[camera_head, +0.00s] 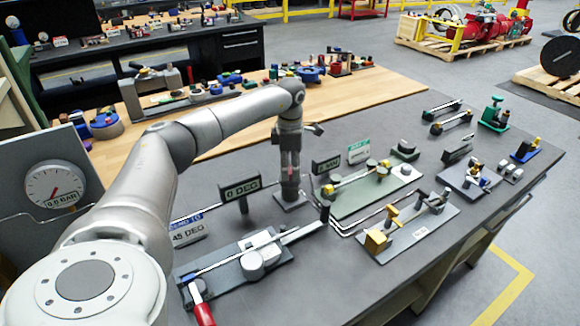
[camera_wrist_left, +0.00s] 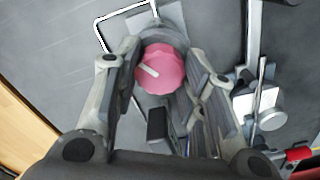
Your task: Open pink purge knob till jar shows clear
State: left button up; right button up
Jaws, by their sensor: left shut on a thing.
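In the head view my left gripper (camera_head: 290,168) points straight down at a post on a small grey base plate (camera_head: 291,201); the fingers mostly hide the knob there. I cannot pick out the jar in either view. My right gripper is not in view.
A "0 DEG" display (camera_head: 240,189) stands left of the gripper and another display (camera_head: 326,165) to its right. A dial gauge (camera_head: 55,188) reads 0.0 BAR. A lever with a red handle (camera_head: 203,313) is in front. Thin pipes and valve plates crowd the right.

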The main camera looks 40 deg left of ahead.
aim_at(290, 169)
pick_arm(q)
jog(key=m, duration=0.4)
jog(key=shift+r, duration=0.1)
jog(key=shift+m, duration=1.3)
jog(key=o, duration=1)
notch_tip(290, 169, up, 12)
jog(key=shift+f, duration=0.1)
